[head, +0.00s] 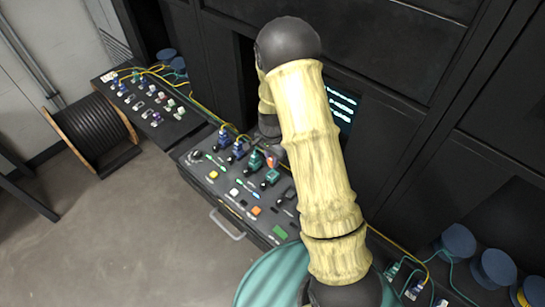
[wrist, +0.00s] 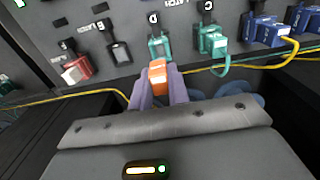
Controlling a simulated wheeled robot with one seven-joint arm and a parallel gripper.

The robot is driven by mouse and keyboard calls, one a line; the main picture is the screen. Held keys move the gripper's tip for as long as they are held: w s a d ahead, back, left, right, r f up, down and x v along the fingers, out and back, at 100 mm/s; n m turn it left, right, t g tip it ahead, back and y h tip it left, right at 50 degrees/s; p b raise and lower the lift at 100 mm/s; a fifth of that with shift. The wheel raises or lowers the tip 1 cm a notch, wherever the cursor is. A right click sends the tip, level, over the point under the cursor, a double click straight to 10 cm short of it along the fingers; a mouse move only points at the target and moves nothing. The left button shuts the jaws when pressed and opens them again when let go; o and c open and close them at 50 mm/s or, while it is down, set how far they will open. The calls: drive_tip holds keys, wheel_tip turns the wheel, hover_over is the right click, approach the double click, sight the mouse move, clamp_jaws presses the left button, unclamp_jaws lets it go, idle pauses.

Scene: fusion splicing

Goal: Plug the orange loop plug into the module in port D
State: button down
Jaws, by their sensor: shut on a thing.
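My gripper (wrist: 158,88) is shut on the orange loop plug (wrist: 157,75), which sits between its two purple fingers. The plug is just in front of the teal module (wrist: 158,46) under the label D (wrist: 153,19) in the wrist view. The plug and the module's near end line up closely; I cannot tell whether they touch. In the head view my arm hides most of the gripper, and the panel around port D is only partly visible.
Right of port D, a teal module (wrist: 212,40) holds a green looped cable; blue modules (wrist: 265,30) with a yellow cable stand further right. To the left are a dark empty port (wrist: 120,52) and a red module (wrist: 75,70). A yellow cable (wrist: 60,98) runs along the panel's edge.

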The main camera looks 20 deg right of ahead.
drive_tip(key=shift+w+f+b, duration=0.1)
drive_tip(key=shift+f+b, duration=1.4)
drive_tip(key=shift+f, duration=0.95)
drive_tip(key=shift+f+b, duration=0.4)
drive_tip(key=shift+f, duration=0.05)
drive_tip(key=c, duration=1.3)
unclamp_jaws()
drive_tip(key=shift+o, duration=0.2)
wheel_tip(320, 180, up, 17)
drive_tip(key=b, duration=0.4)
drive_tip(key=shift+r, duration=0.2)
drive_tip(key=shift+c, duration=0.2)
